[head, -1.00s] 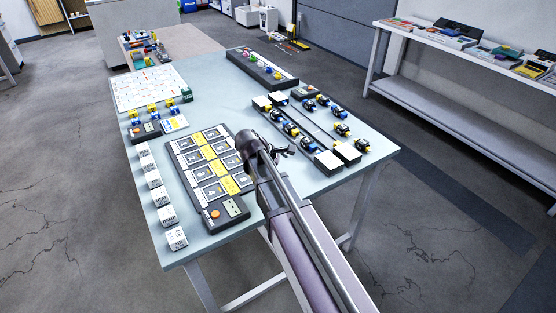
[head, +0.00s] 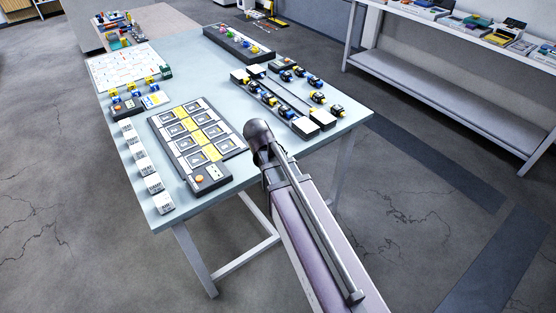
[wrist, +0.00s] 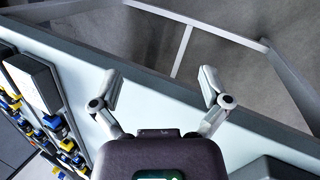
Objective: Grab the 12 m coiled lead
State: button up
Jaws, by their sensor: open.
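Several small coiled leads in blue, black and yellow lie in rows on the right of the table, among them one coil (head: 318,97) and one near the right edge (head: 337,111). I cannot read any length, so I cannot tell which is the 12 m one. In the wrist view some coils (wrist: 66,145) show at the lower left. My gripper (wrist: 160,76) is open and empty, its fingers spread over the table's edge, apart from the coils. In the head view my arm hides the gripper.
The coils lie beside dark rails with white end blocks (head: 305,126). A numbered dark panel (head: 154,122) lies left of my arm, with labelled white blocks (head: 144,164) beyond it. A long dark rack (head: 238,44) stands at the table's back. A shelf (head: 440,80) stands at right.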

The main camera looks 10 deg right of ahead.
jog(key=s+f+m+y+b, duration=0.3)
jog(key=s+f+m+y, duration=0.1)
jog(key=s+m, duration=0.3)
jog(key=shift+s+d+f+g, duration=0.15)
jog(key=shift+s+f+g, duration=0.15)
jog(key=shift+s, duration=0.7)
jog(key=c, duration=0.5)
jog(key=shift+c, duration=0.2)
